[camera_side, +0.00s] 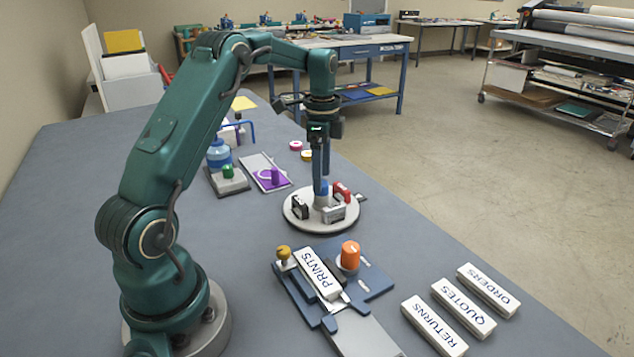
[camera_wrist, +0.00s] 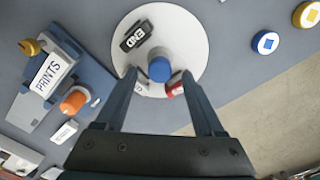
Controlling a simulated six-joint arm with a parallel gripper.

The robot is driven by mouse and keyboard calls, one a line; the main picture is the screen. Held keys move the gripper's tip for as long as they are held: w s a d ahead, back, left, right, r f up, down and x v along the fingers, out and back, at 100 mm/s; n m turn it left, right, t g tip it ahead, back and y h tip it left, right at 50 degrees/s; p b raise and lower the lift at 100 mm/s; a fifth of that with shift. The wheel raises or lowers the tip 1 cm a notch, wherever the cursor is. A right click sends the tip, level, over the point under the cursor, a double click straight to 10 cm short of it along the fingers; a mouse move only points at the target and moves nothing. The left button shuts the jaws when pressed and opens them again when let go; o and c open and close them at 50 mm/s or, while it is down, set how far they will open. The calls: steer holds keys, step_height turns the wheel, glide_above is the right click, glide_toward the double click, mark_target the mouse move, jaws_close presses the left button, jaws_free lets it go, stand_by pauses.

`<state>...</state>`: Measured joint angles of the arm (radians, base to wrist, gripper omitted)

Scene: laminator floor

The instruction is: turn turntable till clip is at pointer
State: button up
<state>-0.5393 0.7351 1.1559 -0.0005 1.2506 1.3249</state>
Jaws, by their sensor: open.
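The turntable (camera_side: 325,222) is a round pale disc on the grey bench; its bare top also shows in the wrist view (camera_wrist: 193,40). A post with a blue cap (camera_wrist: 159,69) stands near its middle. In the wrist view the black clip (camera_wrist: 136,36) is clear, while the red and grey ones are partly hidden by my fingers. My gripper (camera_wrist: 159,75) is open, pointing down over the turntable, fingers either side of the blue cap. I cannot make out the pointer.
A blue fixture (camera_side: 375,283) with a PRINTS block (camera_side: 320,273) and an orange knob (camera_side: 350,255) stands in front of the turntable. Labelled white blocks (camera_side: 464,308) lie at right. A purple-marked plate (camera_side: 266,174) and a green-knobbed block (camera_side: 228,182) stand behind left.

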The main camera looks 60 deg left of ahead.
steer(key=shift+f, duration=1)
jaws_close()
stand_by(0.7)
